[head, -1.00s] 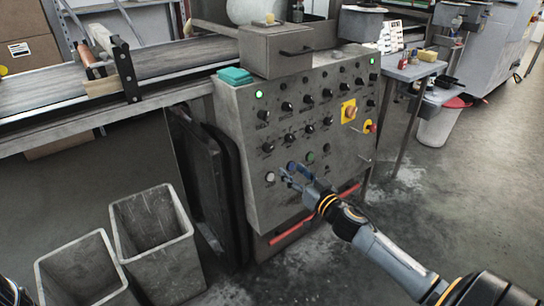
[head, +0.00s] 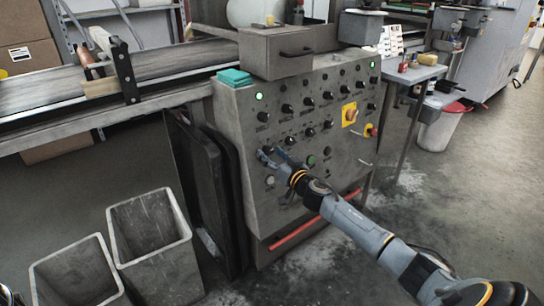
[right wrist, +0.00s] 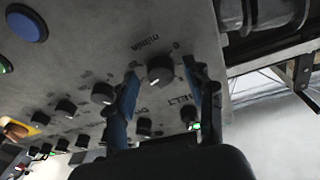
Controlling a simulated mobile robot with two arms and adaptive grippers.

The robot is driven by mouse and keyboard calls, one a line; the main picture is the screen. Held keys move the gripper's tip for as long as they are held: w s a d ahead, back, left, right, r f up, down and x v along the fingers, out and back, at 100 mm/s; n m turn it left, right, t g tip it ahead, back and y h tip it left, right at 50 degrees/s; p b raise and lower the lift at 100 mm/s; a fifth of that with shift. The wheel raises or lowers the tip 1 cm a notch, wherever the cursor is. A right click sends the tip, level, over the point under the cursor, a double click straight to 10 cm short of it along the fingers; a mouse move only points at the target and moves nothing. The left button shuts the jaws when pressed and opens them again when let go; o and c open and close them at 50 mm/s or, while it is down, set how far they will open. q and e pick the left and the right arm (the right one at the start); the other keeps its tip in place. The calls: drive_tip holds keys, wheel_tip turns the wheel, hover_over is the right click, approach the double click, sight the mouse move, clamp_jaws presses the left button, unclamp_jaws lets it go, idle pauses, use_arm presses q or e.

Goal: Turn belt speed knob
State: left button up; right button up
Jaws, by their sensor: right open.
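The belt speed knob (right wrist: 160,70) is a round black knob with a pale mark on its face, on the grey panel in the right wrist view. Lettering reading "BELT" and "m/min" is printed near it. My right gripper (head: 266,153) is open at the left side of the control panel (head: 247,207). In the right wrist view its two blue-and-black fingers stand on either side of the knob, with visible gaps. Whether a finger touches the knob I cannot tell. In the head view the gripper covers this knob.
Other black knobs (right wrist: 103,93) and a blue button (right wrist: 26,23) sit close by on the panel. A red emergency button (head: 350,115) is farther right. The conveyor (head: 170,62) runs at left. Grey bins (head: 150,235) and a black panel (head: 190,170) stand below it.

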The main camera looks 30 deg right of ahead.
clamp_jaws()
